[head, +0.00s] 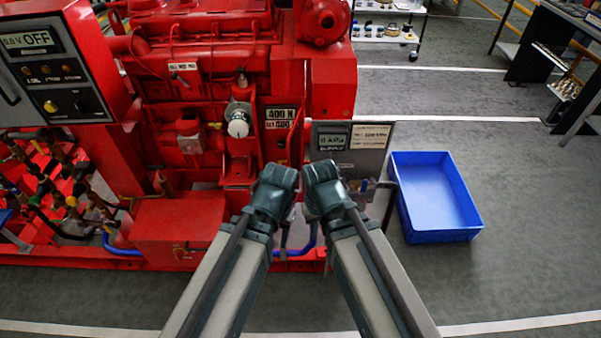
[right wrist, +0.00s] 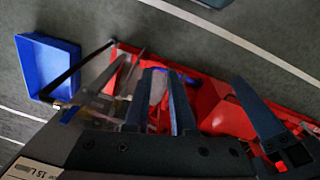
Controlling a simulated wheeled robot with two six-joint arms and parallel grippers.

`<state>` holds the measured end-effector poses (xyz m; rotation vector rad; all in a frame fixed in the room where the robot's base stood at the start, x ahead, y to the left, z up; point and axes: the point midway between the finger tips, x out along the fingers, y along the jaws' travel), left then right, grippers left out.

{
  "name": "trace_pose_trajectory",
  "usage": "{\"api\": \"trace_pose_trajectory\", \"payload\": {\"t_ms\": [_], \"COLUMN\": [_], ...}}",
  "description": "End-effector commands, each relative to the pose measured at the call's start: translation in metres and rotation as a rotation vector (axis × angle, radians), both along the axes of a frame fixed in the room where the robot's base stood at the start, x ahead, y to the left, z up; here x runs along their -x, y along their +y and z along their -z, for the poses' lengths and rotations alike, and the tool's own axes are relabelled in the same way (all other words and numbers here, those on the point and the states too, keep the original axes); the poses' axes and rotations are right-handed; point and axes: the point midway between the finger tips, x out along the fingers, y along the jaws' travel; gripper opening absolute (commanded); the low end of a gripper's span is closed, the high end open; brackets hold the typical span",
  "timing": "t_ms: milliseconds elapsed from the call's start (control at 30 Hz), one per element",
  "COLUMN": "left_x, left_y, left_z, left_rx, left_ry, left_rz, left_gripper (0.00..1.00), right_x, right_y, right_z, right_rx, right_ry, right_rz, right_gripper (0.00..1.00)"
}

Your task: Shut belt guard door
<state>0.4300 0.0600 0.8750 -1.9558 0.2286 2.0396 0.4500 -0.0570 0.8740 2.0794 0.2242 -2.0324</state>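The red pumpset (head: 215,55) fills the left and middle of the head view. A red panel (head: 291,150) below the "400 N" display may be the belt guard door; how far it stands open I cannot tell. My right gripper (head: 308,213) hangs in front of the pumpset, left of and below the grey supply panel. Its fingers in the right wrist view (right wrist: 160,72) show a narrow gap with nothing clearly held between them. My left gripper (head: 284,232) is close beside the right one; its fingers are mostly hidden by its wrist.
A grey panel (head: 350,150) reading "0 kPa" stands at the pumpset's right end. A blue bin (head: 435,236) is on the floor right of it, also seen in the right wrist view (right wrist: 38,68).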

Motion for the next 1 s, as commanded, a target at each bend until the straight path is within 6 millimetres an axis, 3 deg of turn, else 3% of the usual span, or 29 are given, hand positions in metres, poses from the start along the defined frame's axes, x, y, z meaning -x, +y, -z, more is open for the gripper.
{"api": "trace_pose_trajectory", "payload": {"t_ms": [33,100,200,300,400,667,1000], "left_x": [0.0,0.0,0.0,0.0,0.0,0.0,0.0], "left_y": [0.0,0.0,0.0,0.0,0.0,0.0,0.0], "left_z": [0.017,0.031,0.046,0.057,0.062,0.065,0.108], "left_rx": [0.0,0.0,0.0,0.0,0.0,0.0,0.0], "left_ry": [0.0,0.0,0.0,0.0,0.0,0.0,0.0], "left_rz": [0.0,0.0,0.0,0.0,0.0,0.0,0.001], "left_gripper": [0.49,0.49,0.49,0.49,0.49,0.49,0.49], "right_x": [-0.024,-0.059,-0.106,-0.143,-0.165,-0.176,-0.203], "right_y": [-0.001,-0.003,-0.011,-0.024,-0.035,-0.039,-0.027], "right_z": [0.016,0.027,0.032,0.029,0.024,0.021,0.065], "right_rx": [-0.055,-0.152,-0.286,-0.395,-0.464,-0.497,-0.495], "right_ry": [-0.053,-0.144,-0.271,-0.374,-0.44,-0.471,-0.47], "right_rz": [0.065,0.174,0.331,0.462,0.548,0.587,0.583], "right_gripper": [0.12,0.0,0.0,0.0,0.0,0.0,0.0]}}
